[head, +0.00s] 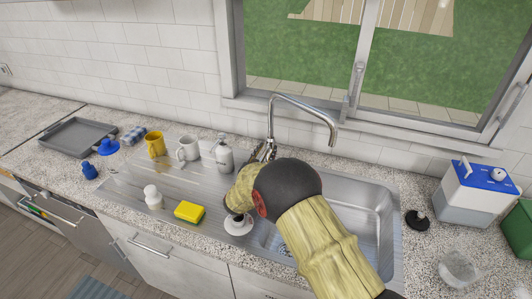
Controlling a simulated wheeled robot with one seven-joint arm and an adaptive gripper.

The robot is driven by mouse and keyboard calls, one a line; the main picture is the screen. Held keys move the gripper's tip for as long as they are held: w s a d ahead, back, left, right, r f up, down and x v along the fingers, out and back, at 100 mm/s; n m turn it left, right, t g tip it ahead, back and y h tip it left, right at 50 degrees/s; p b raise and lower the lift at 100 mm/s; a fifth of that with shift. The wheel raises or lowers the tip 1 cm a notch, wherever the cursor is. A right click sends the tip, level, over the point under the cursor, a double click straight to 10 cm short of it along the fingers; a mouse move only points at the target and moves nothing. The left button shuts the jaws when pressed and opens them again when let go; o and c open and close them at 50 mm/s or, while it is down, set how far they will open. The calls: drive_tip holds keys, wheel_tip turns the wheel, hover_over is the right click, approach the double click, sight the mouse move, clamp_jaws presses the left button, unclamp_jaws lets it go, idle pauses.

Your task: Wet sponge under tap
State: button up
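The yellow and green sponge (189,212) lies flat on the metal drainboard, left of the sink basin. The tap (300,107) is a tall silver spout arching over the basin from the back edge; no water stream shows. My gripper (264,150) is at the base of the tap, beyond my thick arm. Its fingers are small and partly hidden, so I cannot tell whether they are open, or whether they touch the tap. The sponge is well apart from it, to the front left. The sink basin (377,232) is partly covered by my arm.
A white bottle (153,197) stands left of the sponge. A yellow mug (155,144), white mug (188,150) and grey-white bottle (222,157) line the back of the drainboard. A white round object (238,227) sits by the basin. A blue-topped box (477,193) stands right.

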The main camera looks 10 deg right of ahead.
drive_tip(key=shift+c, duration=0.5)
clamp_jaws()
idle(0.3)
